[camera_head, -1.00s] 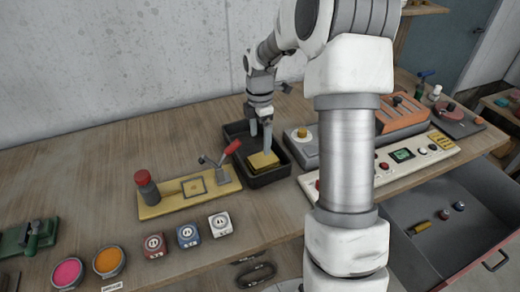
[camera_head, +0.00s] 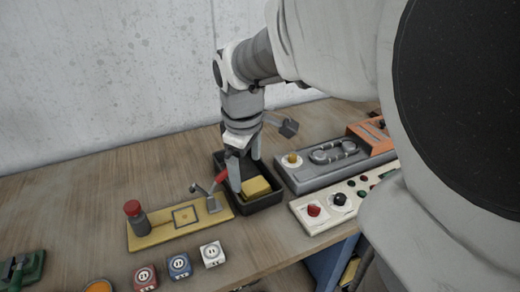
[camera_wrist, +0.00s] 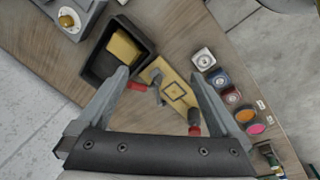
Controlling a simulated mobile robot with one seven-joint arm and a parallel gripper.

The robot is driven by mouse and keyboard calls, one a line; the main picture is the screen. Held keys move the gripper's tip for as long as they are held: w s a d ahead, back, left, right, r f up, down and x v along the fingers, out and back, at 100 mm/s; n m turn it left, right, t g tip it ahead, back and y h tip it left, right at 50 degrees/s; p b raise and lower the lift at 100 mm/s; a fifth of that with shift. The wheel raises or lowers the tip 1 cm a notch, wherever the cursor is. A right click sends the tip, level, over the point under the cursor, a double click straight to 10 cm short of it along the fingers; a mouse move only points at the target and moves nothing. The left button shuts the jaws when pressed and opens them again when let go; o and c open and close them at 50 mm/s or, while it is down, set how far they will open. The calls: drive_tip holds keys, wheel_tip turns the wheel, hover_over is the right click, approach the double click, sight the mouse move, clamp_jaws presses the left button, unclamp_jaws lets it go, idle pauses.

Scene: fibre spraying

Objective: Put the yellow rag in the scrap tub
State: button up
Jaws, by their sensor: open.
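The yellow rag (camera_head: 257,187), a folded block shape, lies inside the black open tub (camera_head: 262,205) on the bench. In the wrist view the rag (camera_wrist: 124,47) rests in one end of the tub (camera_wrist: 98,70). My gripper (camera_head: 246,172) is open, with its fingers over the tub's left part beside the rag in the head view. In the wrist view my gripper (camera_wrist: 158,76) has its fingers wide apart with nothing between them, and the rag is clear of both. I cannot tell the exact height of the fingertips above the tub.
A yellow plate fixture (camera_head: 180,219) with a red-handled lever stands left of the tub. Several small blocks, including a white one (camera_head: 212,253), sit in front. A grey device (camera_head: 330,168) and a white control panel (camera_head: 325,212) stand to the right. My arm hides the far right.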

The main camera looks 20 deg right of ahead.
drive_tip(key=s+a+r+m+t, duration=0.1)
drive_tip(key=s+r+m, duration=0.1)
drive_tip(key=s+m, duration=0.2)
drive_tip(key=s+a+r+m+t+y, duration=0.1)
drive_tip(key=s+a+r+m+t, duration=0.1)
drive_tip(key=s+m, duration=0.2)
drive_tip(key=s, duration=0.3)
drive_tip(key=shift+s+a+t, duration=0.25)
drive_tip(key=shift+a+t, duration=0.05)
drive_tip(key=shift+s+r, duration=0.1)
drive_tip(key=shift+s, duration=0.2)
drive_tip(key=shift+c, duration=0.2)
